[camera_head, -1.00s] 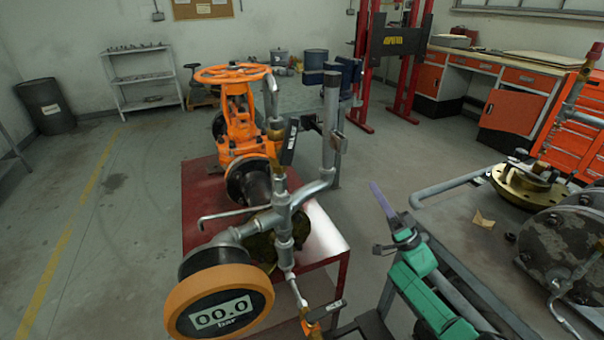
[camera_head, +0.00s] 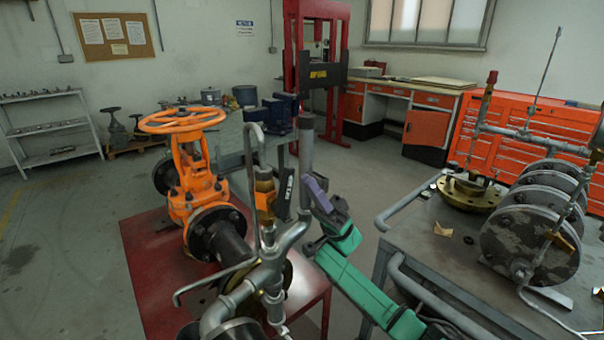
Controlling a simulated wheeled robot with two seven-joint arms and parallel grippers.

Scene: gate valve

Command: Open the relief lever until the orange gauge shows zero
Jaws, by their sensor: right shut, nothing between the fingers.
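The orange gate valve (camera_head: 198,175) with its orange handwheel (camera_head: 183,121) stands on a red table. The gauge's dial is out of view at the bottom. My right gripper (camera_head: 317,195), purple-tipped on a green arm, is shut and empty. It is just right of the black lever, in front of the thick upright pipe (camera_head: 307,145); I cannot tell whether it touches. My left gripper is not in view.
A grey bench (camera_head: 490,285) at the right carries flanges and pipework, including a brass flange (camera_head: 466,192). The red table (camera_head: 150,250) bears the valve. Orange cabinets (camera_head: 530,135) and a red press frame (camera_head: 294,60) stand behind. Floor at the left is clear.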

